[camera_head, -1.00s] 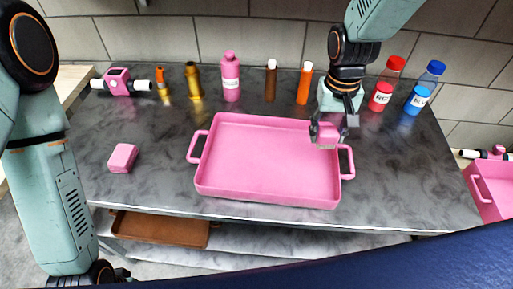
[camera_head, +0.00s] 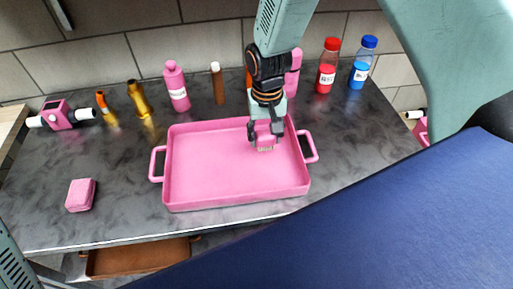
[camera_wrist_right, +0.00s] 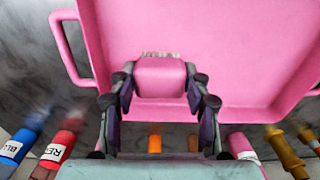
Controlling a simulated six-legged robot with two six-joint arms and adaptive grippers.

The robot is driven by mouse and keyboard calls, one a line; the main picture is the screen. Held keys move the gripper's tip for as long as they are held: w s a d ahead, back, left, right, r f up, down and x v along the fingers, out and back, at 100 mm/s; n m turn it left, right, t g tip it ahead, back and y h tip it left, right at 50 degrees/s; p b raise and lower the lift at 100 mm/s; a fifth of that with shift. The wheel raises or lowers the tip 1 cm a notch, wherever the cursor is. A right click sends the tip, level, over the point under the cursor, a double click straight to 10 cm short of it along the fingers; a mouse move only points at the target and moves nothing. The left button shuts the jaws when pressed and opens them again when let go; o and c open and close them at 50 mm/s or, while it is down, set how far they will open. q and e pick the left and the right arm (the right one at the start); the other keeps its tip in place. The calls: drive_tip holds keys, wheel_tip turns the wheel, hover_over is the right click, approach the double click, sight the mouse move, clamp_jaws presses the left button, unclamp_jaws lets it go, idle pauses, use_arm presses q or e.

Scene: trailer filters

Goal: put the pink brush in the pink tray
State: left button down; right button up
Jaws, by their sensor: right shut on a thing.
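The pink tray (camera_head: 235,196) lies on the grey worktop and is empty inside apart from what hangs over it. My right gripper (camera_head: 265,133) is shut on the pink brush (camera_head: 263,143), over the right back part of the tray. In the right wrist view the brush (camera_wrist_right: 160,75) sits between the fingers, with pale bristles at its far edge and the tray (camera_wrist_right: 230,50) behind it. I cannot tell whether the brush touches the tray floor. My left gripper is out of view.
A pink block (camera_head: 81,195) lies left of the tray. Behind the tray stand a pink bottle (camera_head: 176,88), a brown tube (camera_head: 217,85), a red bottle (camera_head: 327,68) and a blue bottle (camera_head: 362,64). A pink filter unit with white ends (camera_head: 59,115) sits at the back left.

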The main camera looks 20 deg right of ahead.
sight(262, 148)
drive_tip(key=shift+w+a+f, duration=0.2)
drive_tip(key=shift+a+f, duration=0.35)
drive_tip(key=shift+f, duration=0.15)
drive_tip(key=f, duration=0.2)
drive_tip(key=d+f, duration=0.1)
drive_tip(key=f, duration=0.1)
drive_tip(key=shift+s+d, duration=0.1)
drive_tip(key=shift+a+r, duration=0.2)
drive_tip(key=shift+a, duration=0.15)
drive_tip(key=shift+a+f, duration=0.15)
drive_tip(key=shift+f, duration=0.05)
drive_tip(key=o, duration=1.1)
drive_tip(key=shift+d, duration=0.35)
drive_tip(key=shift+o, duration=0.2)
drive_tip(key=shift+a, duration=0.3)
drive_tip(key=r, duration=1.2)
drive_tip(key=shift+d+r+p, duration=0.15)
drive_tip(key=shift+d+p, duration=0.1)
drive_tip(key=shift+p, duration=0.05)
drive_tip(key=shift+a, duration=0.15)
